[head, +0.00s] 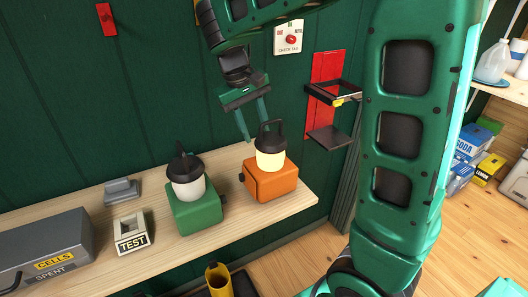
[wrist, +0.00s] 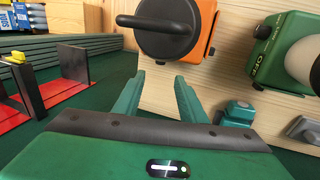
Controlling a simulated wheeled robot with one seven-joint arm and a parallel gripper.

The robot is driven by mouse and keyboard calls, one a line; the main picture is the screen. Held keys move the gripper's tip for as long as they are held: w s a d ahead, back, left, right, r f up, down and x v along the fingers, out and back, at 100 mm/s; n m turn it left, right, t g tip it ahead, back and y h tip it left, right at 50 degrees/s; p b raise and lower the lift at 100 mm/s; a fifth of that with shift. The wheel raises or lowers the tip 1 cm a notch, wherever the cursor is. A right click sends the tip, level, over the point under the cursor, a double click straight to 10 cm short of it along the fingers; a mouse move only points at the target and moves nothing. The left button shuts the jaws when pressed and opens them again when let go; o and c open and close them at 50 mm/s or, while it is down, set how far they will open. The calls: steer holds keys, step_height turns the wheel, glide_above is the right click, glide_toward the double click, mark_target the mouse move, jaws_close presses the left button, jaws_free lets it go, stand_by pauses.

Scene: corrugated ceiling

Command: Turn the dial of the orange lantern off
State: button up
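The orange lantern (head: 272,184) stands on the wooden bench with its pale globe (head: 270,159) glowing. A dark dial (head: 241,177) sticks out of its left side in the head view. In the wrist view the lantern's orange body (wrist: 208,30) shows at top centre under its black cap, with a small dark knob (wrist: 212,51) on its right edge. My gripper (head: 257,128) is open and empty, fingers pointing down, above and behind the lantern near the wall. In the wrist view its fingers (wrist: 158,78) are spread apart below the cap, apart from the dial.
A green lantern (head: 194,208) stands close on the left. A TEST block (head: 131,232), a grey block (head: 122,190) and a grey cells box (head: 45,250) sit further left. A red wall bracket (head: 326,85) is at the right. The bench front edge is bare.

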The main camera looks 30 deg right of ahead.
steer(key=x, duration=0.9)
steer(key=shift+f, duration=0.25)
steer(key=shift+c, duration=0.7)
jaws_close()
